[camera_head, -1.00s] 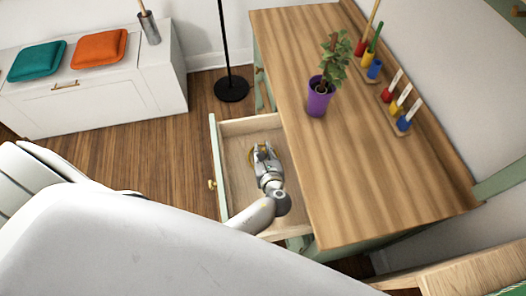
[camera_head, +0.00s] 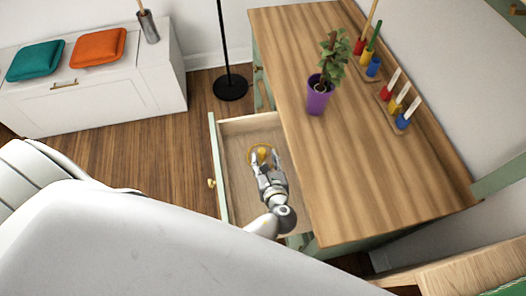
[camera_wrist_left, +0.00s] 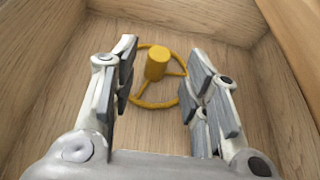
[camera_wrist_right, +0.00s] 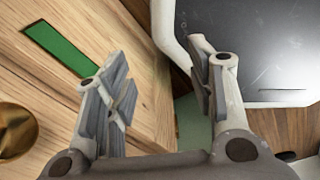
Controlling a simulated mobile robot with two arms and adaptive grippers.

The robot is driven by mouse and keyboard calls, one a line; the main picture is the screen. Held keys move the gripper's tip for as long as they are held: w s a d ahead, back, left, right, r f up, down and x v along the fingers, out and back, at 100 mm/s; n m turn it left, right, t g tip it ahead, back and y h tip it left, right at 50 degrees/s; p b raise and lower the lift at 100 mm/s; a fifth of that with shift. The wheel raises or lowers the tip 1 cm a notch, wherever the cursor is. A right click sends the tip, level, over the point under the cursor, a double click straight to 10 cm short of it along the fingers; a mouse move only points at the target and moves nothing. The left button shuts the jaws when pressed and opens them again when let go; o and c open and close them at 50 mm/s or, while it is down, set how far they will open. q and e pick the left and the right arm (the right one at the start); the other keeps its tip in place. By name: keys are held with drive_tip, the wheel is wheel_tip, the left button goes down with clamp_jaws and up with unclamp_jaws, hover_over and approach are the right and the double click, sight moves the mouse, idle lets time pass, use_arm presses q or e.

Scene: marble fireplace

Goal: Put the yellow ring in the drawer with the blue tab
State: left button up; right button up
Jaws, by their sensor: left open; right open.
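The yellow ring (camera_head: 262,150), with spokes and a raised hub, lies flat on the wooden floor of an open drawer (camera_head: 230,127). It also shows in the left wrist view (camera_wrist_left: 157,64). My left gripper (camera_head: 265,171) is inside the drawer, its open fingers (camera_wrist_left: 160,82) pointing at the ring, with nothing gripped between them. No blue tab is visible; the outer face of the drawer front is mostly turned away. My right gripper (camera_wrist_right: 158,82) is open and empty, near a wooden panel with a green tab (camera_wrist_right: 58,53).
The wooden desk top (camera_head: 365,170) beside the drawer holds a purple potted plant (camera_head: 320,95) and two racks of coloured pots along the back. A white bench (camera_head: 100,90) with teal and orange cushions stands at far left. A black lamp base (camera_head: 230,88) is on the floor.

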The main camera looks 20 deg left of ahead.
use_arm(q)
drive_tip(key=v, duration=0.6)
drive_tip(key=shift+s+d, duration=0.1)
